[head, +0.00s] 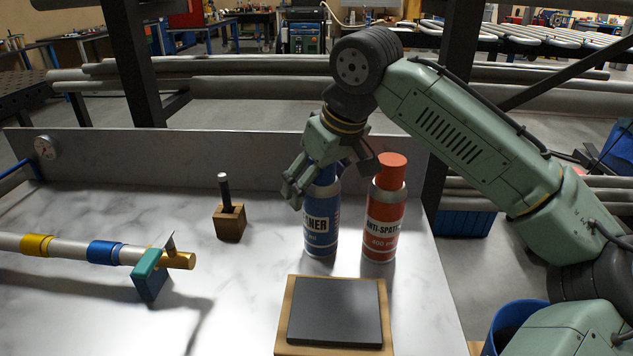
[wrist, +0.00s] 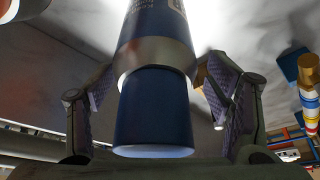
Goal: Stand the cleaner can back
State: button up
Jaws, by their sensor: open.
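The blue cleaner can (head: 321,228) stands upright on the light marbled table, left of a red anti-spatter can (head: 384,220). My gripper (head: 326,178) is at the top of the blue can and hides part of it. In the wrist view the blue can (wrist: 155,105), with its dark blue cap and silver shoulder, lies between the two fingers of my gripper (wrist: 150,108). The fingers are open, with a visible gap on each side of the cap. In front of the cans is a dark square pad (head: 336,310) on a wooden base (head: 283,318); nothing stands on it.
A wooden block with a dark upright pin (head: 230,221) stands to the left. A pipe with yellow and blue bands (head: 70,247) rests in a teal and blue support (head: 150,275). A low grey wall (head: 120,160) closes the table's back. The red can is close beside my gripper.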

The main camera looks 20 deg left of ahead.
jog(key=b+v, duration=0.1)
jog(key=v, duration=1.1)
jog(key=shift+r, duration=0.2)
